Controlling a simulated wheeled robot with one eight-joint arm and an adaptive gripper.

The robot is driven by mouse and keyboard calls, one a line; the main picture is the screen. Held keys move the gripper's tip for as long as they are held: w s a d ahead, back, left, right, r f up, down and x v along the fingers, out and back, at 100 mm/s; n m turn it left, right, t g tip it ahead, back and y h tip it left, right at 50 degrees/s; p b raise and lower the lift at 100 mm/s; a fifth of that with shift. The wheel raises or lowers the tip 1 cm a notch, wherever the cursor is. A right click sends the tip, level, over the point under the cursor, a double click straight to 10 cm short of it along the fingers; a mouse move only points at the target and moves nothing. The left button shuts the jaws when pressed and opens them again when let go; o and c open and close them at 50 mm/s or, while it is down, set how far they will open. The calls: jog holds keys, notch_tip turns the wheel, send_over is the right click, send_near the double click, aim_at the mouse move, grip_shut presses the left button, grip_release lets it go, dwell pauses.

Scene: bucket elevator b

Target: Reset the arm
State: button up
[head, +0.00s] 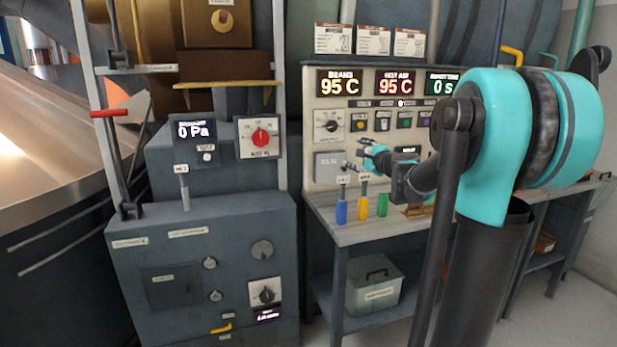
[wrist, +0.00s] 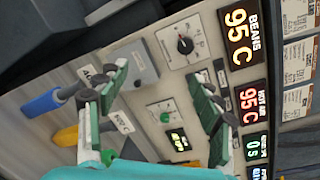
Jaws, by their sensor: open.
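My gripper (head: 366,153) is at the end of my teal and black arm, which reaches left across the front of the control panel (head: 312,100). In the wrist view my gripper (wrist: 162,88) has its two green-padded fingers spread apart, with nothing between them. The panel face with its knobs lies beyond the fingers. A blue handle (head: 341,212), a yellow handle (head: 362,208) and a green handle (head: 382,205) stand below the gripper at the bench. The blue handle (wrist: 42,103) and yellow handle (wrist: 66,136) also show left of the fingers in the wrist view.
The displays read 95 C for beans (head: 338,83), 95 C for hot air (head: 395,82) and 0 s. A grey cabinet (head: 205,240) with knobs stands at the left. A lidded box (head: 375,290) sits under the bench (head: 330,222). Open floor shows at the lower right.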

jog(key=s+a+f+n+g+h, duration=0.3)
jog(key=s+f+n+g, duration=0.6)
jog(key=s+f+n, duration=1.25)
jog(key=s+d+f+g+h, duration=0.1)
jog(key=s+d+f, duration=0.2)
jog(key=s+f, duration=0.3)
jog(key=s+d+f+g+h, duration=0.1)
jog(key=s+f, duration=0.5)
jog(key=s, duration=0.6)
jog(key=shift+s+d+f+m+h, duration=0.25)
jog(key=shift+d+f+m+h, duration=0.1)
jog(key=shift+d+h, duration=0.55)
